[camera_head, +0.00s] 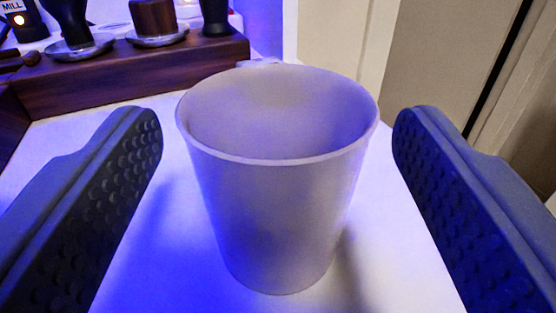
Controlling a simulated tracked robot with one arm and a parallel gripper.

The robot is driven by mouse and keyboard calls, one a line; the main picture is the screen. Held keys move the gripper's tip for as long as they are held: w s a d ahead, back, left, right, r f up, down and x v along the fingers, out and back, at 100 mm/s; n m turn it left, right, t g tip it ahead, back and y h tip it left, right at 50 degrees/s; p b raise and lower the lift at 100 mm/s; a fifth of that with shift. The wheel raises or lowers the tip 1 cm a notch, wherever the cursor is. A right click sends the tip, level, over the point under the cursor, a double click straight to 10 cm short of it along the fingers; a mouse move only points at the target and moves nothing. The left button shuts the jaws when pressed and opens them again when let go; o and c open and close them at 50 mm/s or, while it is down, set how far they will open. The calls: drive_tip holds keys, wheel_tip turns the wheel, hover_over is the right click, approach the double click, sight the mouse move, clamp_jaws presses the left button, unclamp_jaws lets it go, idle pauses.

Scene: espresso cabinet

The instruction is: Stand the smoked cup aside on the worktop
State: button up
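The smoked cup (275,215) stands upright on the white worktop (175,255) in the middle of the head camera view. It looks greyish and slightly see-through, tapers toward its base, and appears empty. My gripper (277,135) is open, with one dark dimpled finger on each side of the cup. A visible gap separates each finger from the cup wall, so neither touches it.
A dark wooden stand (130,75) with tampers and other tools is at the back left. A device marked MILL (18,18) shows a lit light behind it. A pale cabinet panel (440,50) rises at the back right. Bare worktop lies around the cup.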

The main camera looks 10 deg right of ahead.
drive_tip(key=shift+s+r, duration=0.1)
drive_tip(key=shift+r, duration=0.1)
drive_tip(key=shift+s, duration=0.4)
drive_tip(key=s+a+p, duration=0.1)
drive_tip(key=s+p, duration=0.2)
drive_tip(key=s, duration=0.8)
drive_tip(key=shift+a, duration=0.2)
drive_tip(key=shift+f, duration=0.1)
